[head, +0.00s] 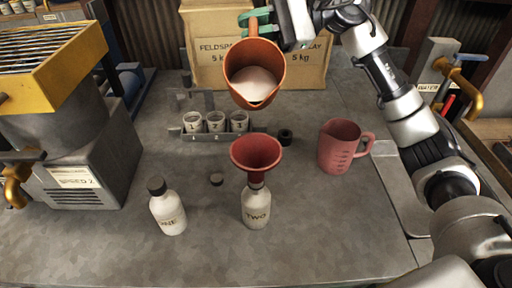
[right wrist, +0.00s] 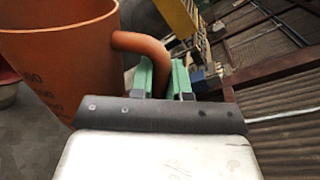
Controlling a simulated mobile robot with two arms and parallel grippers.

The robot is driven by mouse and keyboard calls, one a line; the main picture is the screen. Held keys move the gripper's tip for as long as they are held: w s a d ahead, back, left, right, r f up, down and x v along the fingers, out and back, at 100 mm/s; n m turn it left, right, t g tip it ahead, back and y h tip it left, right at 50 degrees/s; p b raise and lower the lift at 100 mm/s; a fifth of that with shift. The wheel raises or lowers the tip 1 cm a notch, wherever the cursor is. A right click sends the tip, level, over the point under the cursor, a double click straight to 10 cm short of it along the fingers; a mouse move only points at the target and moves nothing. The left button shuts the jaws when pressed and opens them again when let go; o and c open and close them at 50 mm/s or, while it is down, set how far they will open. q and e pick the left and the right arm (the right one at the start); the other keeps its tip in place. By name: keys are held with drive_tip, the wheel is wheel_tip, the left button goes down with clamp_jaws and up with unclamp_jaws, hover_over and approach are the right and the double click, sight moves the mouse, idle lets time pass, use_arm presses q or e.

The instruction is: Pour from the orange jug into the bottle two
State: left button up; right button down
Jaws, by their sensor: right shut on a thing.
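The orange jug (head: 256,72) is held in the air above the table, tipped toward the camera, with white contents showing inside. My right gripper (head: 272,28) is shut on its handle; the green fingers also grip the handle (right wrist: 152,52) in the right wrist view. Bottle two (head: 256,210) stands upright on the table with a red funnel (head: 256,154) in its neck. The jug's lip is above the funnel and apart from it. No stream shows. My left gripper is not in view.
Bottle one (head: 168,208), capped, stands left of bottle two. A loose dark cap (head: 216,179) lies between them. A pink jug (head: 344,146) stands at right. A rack of cups (head: 214,124) and boxes (head: 215,25) stand behind. The front table is clear.

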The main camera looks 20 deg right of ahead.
drive_tip(key=shift+s+r+n+b, duration=0.15)
drive_tip(key=shift+n+b, duration=0.15)
drive_tip(key=shift+b, duration=0.15)
idle(0.5)
drive_tip(key=shift+s+a+b, duration=0.1)
drive_tip(key=shift+s+b, duration=0.05)
drive_tip(key=shift+b, duration=0.35)
drive_tip(key=shift+n, duration=0.3)
drive_tip(key=shift+s+r+b, duration=0.1)
drive_tip(key=shift+s+b, duration=0.05)
drive_tip(key=shift+b, duration=0.3)
drive_tip(key=shift+t, duration=0.3)
drive_tip(key=shift+s+a+n+b, duration=0.1)
drive_tip(key=shift+s+n+b, duration=0.1)
drive_tip(key=shift+n+b, duration=0.25)
drive_tip(key=shift+r, duration=0.1)
